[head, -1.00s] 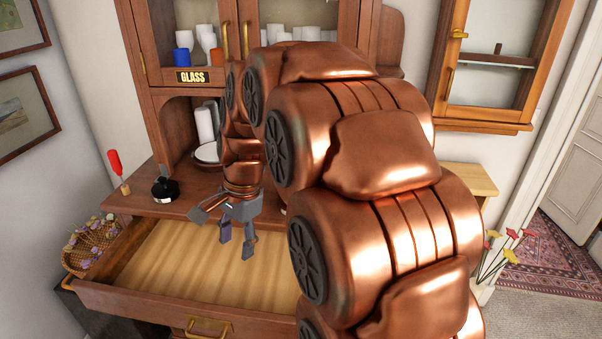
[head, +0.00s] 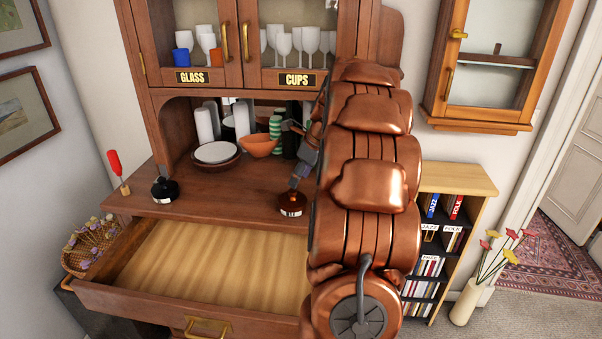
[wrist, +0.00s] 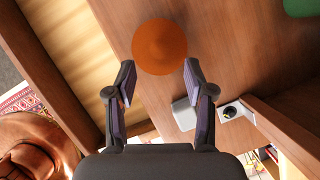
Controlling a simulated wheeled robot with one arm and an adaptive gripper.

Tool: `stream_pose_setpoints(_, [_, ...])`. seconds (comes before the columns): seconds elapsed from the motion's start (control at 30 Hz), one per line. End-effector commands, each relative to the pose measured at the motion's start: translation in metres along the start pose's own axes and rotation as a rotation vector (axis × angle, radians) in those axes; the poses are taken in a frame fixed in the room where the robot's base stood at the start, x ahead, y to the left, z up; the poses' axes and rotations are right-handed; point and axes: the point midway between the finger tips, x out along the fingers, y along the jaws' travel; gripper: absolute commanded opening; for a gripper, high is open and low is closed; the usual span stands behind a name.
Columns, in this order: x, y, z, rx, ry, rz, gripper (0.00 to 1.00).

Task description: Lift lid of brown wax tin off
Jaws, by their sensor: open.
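The brown wax tin (head: 292,208) stands on the cabinet top near its front edge, with a pale label I cannot read clearly. A round orange-brown top (wrist: 159,46) shows in the wrist view, apparently the tin's lid seen from above. My gripper (head: 294,184) is pointed down over the tin, close to its top. In the wrist view my gripper (wrist: 157,70) is open, with one finger on each side of the near part of the round top. I see nothing held. Whether either finger touches the lid cannot be told.
The open, empty drawer (head: 215,265) lies in front. A black tin (head: 165,190) stands to the left beside a red-handled tool (head: 117,172). Behind are an orange bowl (head: 258,146), white plates (head: 216,152) and a green striped stack (head: 275,130). A small bookcase (head: 455,190) stands right.

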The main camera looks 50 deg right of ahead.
Motion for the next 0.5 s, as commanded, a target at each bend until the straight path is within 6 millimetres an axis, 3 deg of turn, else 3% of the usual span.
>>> stream_pose_setpoints(0.5, [0.062,0.002,0.0,-0.002,0.002,0.005,0.53])
